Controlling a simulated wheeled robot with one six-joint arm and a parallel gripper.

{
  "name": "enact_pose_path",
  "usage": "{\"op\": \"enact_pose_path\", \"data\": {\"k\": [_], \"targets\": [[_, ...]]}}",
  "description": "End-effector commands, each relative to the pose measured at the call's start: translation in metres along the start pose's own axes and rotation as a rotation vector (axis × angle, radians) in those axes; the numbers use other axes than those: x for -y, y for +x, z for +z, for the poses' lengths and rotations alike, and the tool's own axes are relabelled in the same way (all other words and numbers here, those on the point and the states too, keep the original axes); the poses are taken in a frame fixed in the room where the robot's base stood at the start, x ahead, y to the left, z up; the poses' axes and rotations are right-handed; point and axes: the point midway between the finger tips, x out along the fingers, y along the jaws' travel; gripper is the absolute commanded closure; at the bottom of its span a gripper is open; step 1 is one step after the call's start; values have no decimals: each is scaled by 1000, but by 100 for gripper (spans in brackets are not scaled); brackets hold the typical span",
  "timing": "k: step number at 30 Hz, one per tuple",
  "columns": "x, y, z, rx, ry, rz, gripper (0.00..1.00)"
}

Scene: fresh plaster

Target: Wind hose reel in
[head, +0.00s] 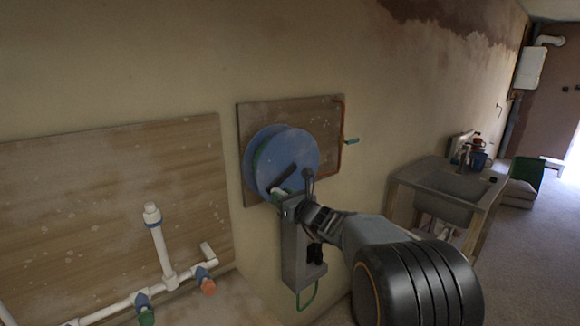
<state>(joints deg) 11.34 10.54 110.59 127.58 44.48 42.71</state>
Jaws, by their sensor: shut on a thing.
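The hose reel is a blue disc-shaped drum (296,152) on a wooden board (254,118) fixed to the wall, in the middle of the head view. A dark crank bar (283,180) crosses the drum's face, with a pale handle at its lower end. My gripper (284,196) is at this handle, low on the drum, and is shut on it. My gripper and wrist hide part of the drum's lower edge. A green hose (308,303) hangs in a loop below, partly hidden behind my gripper.
A copper-coloured pipe with a blue tap (352,141) runs down the board's right side. A larger board (110,190) with white pipes (160,245) and valves is at left. A grey sink (450,190) on a wooden stand is at right. The floor farther right looks mostly open.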

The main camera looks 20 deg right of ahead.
Motion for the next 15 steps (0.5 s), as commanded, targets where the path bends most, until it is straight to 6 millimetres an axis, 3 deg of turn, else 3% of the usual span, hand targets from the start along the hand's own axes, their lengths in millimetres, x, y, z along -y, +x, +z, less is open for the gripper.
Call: {"op": "enact_pose_path", "data": {"k": [1, 6, 15], "targets": [[-2, 0, 14, 11, -3, -2, 91], [-9, 0, 29, 10, -2, -4, 91], [-10, 0, 28, 7, 0, -4, 91]]}}
